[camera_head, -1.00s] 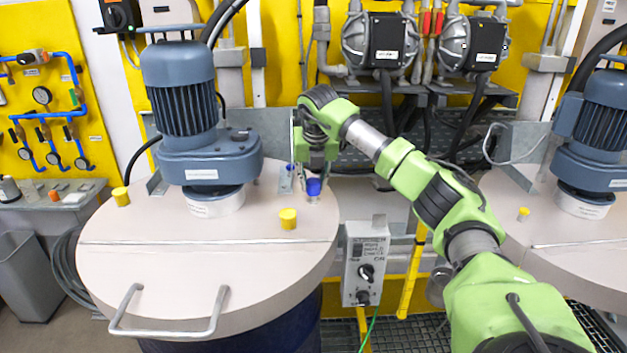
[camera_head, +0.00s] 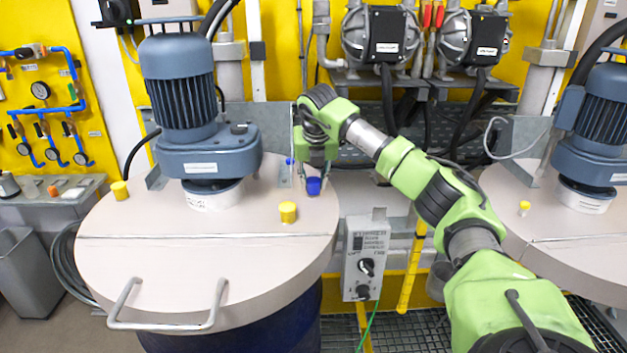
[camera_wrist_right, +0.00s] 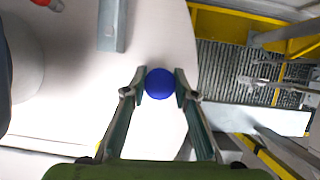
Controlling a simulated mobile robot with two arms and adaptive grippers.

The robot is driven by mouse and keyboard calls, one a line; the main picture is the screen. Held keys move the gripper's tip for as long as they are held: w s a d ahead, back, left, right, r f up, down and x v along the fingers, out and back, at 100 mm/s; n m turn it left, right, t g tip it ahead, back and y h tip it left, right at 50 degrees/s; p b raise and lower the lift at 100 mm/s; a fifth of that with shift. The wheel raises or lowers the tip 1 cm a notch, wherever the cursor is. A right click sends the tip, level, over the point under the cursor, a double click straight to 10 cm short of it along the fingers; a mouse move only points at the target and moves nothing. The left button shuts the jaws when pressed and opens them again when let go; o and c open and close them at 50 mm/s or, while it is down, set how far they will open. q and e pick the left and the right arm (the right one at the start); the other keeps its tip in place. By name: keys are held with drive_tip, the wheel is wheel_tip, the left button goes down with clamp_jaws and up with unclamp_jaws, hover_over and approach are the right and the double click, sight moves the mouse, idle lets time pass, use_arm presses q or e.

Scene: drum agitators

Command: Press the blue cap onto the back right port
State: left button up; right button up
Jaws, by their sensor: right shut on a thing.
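The blue cap (camera_head: 314,186) is at the back right of the near drum's pale lid (camera_head: 200,265). My right gripper (camera_head: 314,176) points down over it. In the right wrist view the blue cap (camera_wrist_right: 160,83) sits between the two fingertips of my right gripper (camera_wrist_right: 160,88), which is shut on it. The cap appears right down at the lid surface. The back right port is hidden beneath it, so I cannot tell how firmly it is seated. My left gripper is not in view.
A blue motor (camera_head: 185,100) stands on the lid left of my gripper. Yellow caps sit at the front right (camera_head: 288,212) and left (camera_head: 120,190). A grey bracket (camera_head: 285,174) is close beside my gripper. A control box (camera_head: 366,258) hangs right of the drum.

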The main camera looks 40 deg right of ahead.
drive_tip(key=shift+s+f+b, duration=0.1)
drive_tip(key=shift+f+b, duration=0.2)
drive_tip(key=shift+f, duration=0.3)
drive_tip(key=shift+a+f, duration=0.1)
drive_tip(key=shift+f, duration=0.05)
drive_tip(key=shift+c, duration=1)
drive_tip(key=shift+c, duration=0.4)
drive_tip(key=o, duration=1.1)
drive_tip(key=shift+f, duration=0.1)
drive_tip(key=shift+o, duration=0.2)
drive_tip(key=shift+r, duration=0.3)
wheel_tip(320, 180, up, 4)
drive_tip(key=p, duration=0.3)
drive_tip(key=shift+p, duration=0.3)
